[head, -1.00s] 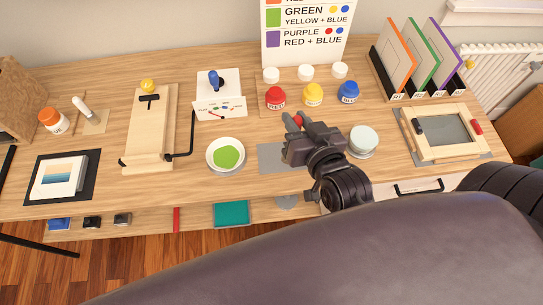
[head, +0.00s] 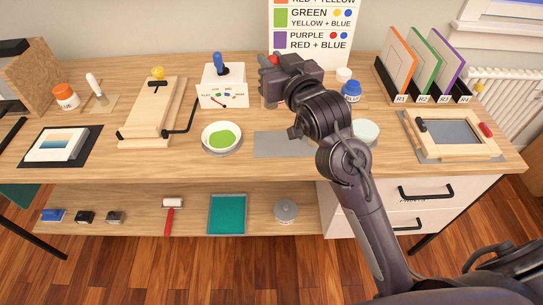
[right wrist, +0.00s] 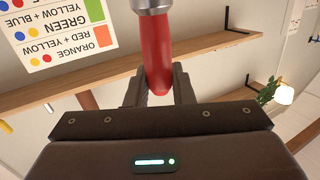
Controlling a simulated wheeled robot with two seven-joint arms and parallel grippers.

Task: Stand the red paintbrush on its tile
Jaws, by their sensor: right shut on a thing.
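The red paintbrush (right wrist: 157,55) is in my right gripper (right wrist: 158,90). In the right wrist view its red handle sits between the two fingers and its silver collar is at the top edge; the bristles are out of view. In the head view my right gripper (head: 276,65) is over the back of the table, in front of the colour chart, with a bit of red at its fingers. It hides the red and yellow jars. I cannot tell which surface is the brush's tile. My left gripper is not in view.
A blue jar (head: 351,92) stands right of my gripper. A grey mat (head: 275,145) lies bare at the table's front, beside a bowl of green paint (head: 221,137). A framed screen (head: 450,132) and upright panels (head: 420,65) are at the right.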

